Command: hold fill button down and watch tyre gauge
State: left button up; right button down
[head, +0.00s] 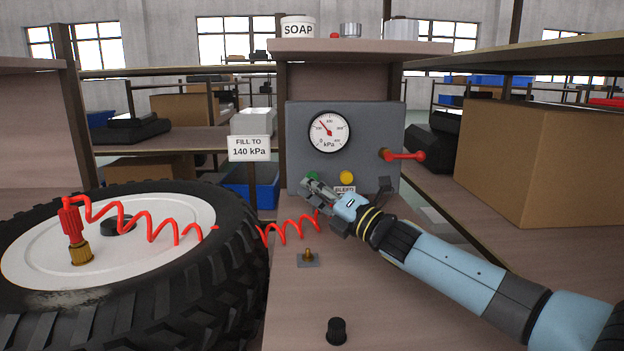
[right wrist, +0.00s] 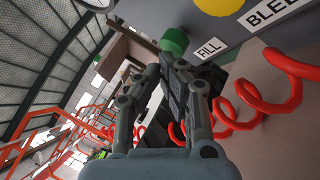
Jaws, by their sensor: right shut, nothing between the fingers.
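The grey panel (head: 292,120) carries a round white tyre gauge (head: 329,132) marked kPa. Its red needle points up and left; the small numbers are hard to read. The green fill button (head: 312,176) sits low on the panel and shows in the right wrist view (right wrist: 175,41) beside the FILL label (right wrist: 209,48). My right gripper (head: 304,184) is shut and empty, its tips right at the green button (right wrist: 165,62); I cannot tell if they press it. A sign (head: 249,148) reads FILL TO 140 kPa. My left gripper is not in view.
A yellow button (head: 346,177) with a BLEED label sits right of the green one. A red lever (head: 404,155) sticks out at right. A red coiled hose (head: 150,225) runs to the chuck (head: 72,220) on the tyre (head: 215,270). A black knob (head: 337,330) stands on the bench.

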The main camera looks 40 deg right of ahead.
jog(key=shift+s+a, duration=0.25)
jog(key=shift+s, duration=0.15)
jog(key=shift+s, duration=0.1)
jog(key=s+a, duration=0.1)
jog(key=s+p, duration=0.1)
jog(key=s+a, duration=0.1)
jog(key=s, duration=0.1)
jog(key=shift+a+p, duration=0.35)
jog(key=shift+p, duration=0.05)
dwell(0.8)
